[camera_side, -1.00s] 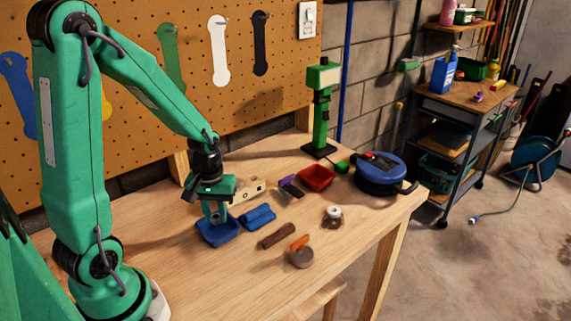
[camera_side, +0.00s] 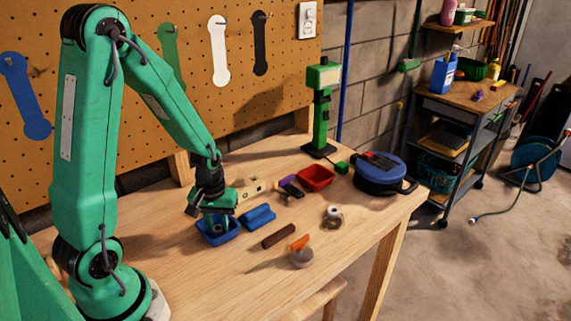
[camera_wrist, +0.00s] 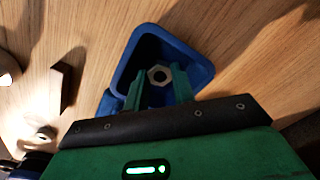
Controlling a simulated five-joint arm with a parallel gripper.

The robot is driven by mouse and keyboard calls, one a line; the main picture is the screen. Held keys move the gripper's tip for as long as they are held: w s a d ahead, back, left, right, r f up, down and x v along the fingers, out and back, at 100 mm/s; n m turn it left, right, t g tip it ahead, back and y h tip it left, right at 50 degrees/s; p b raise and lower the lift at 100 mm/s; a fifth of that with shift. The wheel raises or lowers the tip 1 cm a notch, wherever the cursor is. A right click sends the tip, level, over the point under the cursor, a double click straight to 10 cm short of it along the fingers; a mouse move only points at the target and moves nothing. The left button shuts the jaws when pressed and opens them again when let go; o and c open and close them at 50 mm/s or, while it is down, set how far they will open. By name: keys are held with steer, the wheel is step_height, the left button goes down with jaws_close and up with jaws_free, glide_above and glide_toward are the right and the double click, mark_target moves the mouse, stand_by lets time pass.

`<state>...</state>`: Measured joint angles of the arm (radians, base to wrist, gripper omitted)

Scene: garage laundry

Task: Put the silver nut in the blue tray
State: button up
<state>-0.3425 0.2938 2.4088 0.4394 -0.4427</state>
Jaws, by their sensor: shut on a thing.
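The silver nut (camera_wrist: 159,75) shows between the two green fingertips of my gripper (camera_wrist: 163,88) in the wrist view. My gripper (camera_side: 218,228) is shut on it and is down over the blue tray. The blue tray (camera_wrist: 206,73) surrounds the nut and fingertips in the wrist view; its dark inside lies behind them. In the side view the blue tray (camera_side: 233,237) is partly covered by my gripper, and the nut is hidden there. I cannot tell whether the nut touches the tray floor.
A blue block-like object (camera_side: 259,217) lies right beside the tray. A brown bar (camera_side: 278,236), an orange-handled round item (camera_side: 301,254) and a red tray (camera_side: 315,178) are further right. A wooden block (camera_side: 250,187) lies behind. The table's front is clear.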

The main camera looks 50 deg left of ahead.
mark_target(219, 230)
steer(key=shift+f, duration=0.2)
steer(key=o, duration=1)
steer(key=shift+r, duration=0.2)
steer(key=shift+r, duration=6)
steer(key=shift+r, duration=0.1)
steer(key=shift+s+d+r+m+t, duration=0.95)
steer(key=shift+d+r+m, duration=0.65)
steer(key=shift+r, duration=0.35)
steer(key=shift+s+d+r+m+t, duration=0.9)
steer(key=shift+d+r+m, duration=0.5)
steer(key=shift+d+r, duration=0.45)
steer(key=shift+s+d+r+m+t, duration=0.95)
steer(key=shift+d+r+m, duration=0.6)
steer(key=shift+r, duration=0.45)
